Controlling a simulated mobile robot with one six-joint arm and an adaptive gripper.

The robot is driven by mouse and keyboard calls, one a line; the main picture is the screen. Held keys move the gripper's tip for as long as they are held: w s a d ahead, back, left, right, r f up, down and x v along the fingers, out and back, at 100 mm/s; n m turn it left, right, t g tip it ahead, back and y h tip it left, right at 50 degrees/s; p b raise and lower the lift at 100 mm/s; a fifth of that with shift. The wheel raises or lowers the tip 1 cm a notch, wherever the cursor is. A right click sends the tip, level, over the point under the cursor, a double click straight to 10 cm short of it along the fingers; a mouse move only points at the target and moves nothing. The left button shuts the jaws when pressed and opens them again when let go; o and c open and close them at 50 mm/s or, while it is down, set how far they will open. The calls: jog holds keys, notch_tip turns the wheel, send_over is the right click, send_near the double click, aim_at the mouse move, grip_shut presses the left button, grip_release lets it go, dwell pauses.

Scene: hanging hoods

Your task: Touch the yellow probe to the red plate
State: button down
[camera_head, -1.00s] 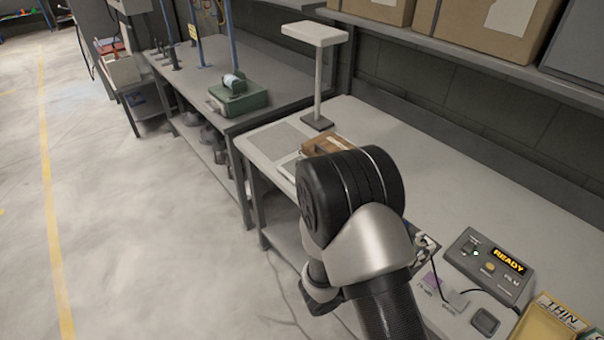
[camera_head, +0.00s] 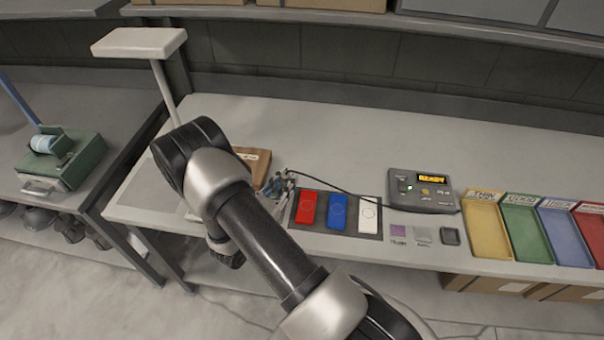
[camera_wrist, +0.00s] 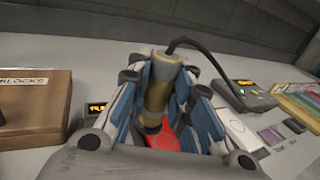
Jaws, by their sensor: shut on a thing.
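My gripper (camera_head: 279,188) is over the bench just left of the red plate (camera_head: 307,208) in the head view. In the wrist view its blue-sided fingers (camera_wrist: 165,100) are shut around the yellow probe (camera_wrist: 157,93), which points down with a black cable at its top. The red plate also shows in the wrist view (camera_wrist: 164,139), behind and below the probe's tip and partly hidden by the fingers. I cannot tell whether the tip touches it. The blue plate (camera_head: 338,211) and white plate (camera_head: 369,214) lie to its right.
The gauge box (camera_head: 422,190) reads READY and the cable runs towards it. Purple (camera_head: 398,231) and grey (camera_head: 422,235) squares lie before it. Coloured trays (camera_head: 486,230) stand at the right. A brown wooden case (camera_wrist: 33,103) is left of my gripper. The back of the bench is clear.

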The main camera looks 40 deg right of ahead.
jog(key=shift+m+g, duration=0.5)
jog(key=shift+g, duration=0.2)
jog(key=shift+s+d+f+b, duration=0.45)
jog(key=shift+d+f+b, duration=0.15)
jog(key=shift+d+f, duration=0.5)
jog(key=shift+s+d+f+b, duration=0.4)
jog(key=shift+d+f+b, duration=0.25)
jog(key=shift+f, duration=0.7)
jog(key=shift+s+d+f+b, duration=0.5)
jog(key=shift+d+f, duration=0.55)
jog(key=shift+f, duration=0.15)
jog(key=shift+f+b, duration=0.6)
jog(key=shift+f, duration=0.1)
jog(key=shift+r, duration=0.1)
notch_tip(320, 180, up, 7)
jog(key=p, duration=0.4)
jog(key=shift+p, duration=0.4)
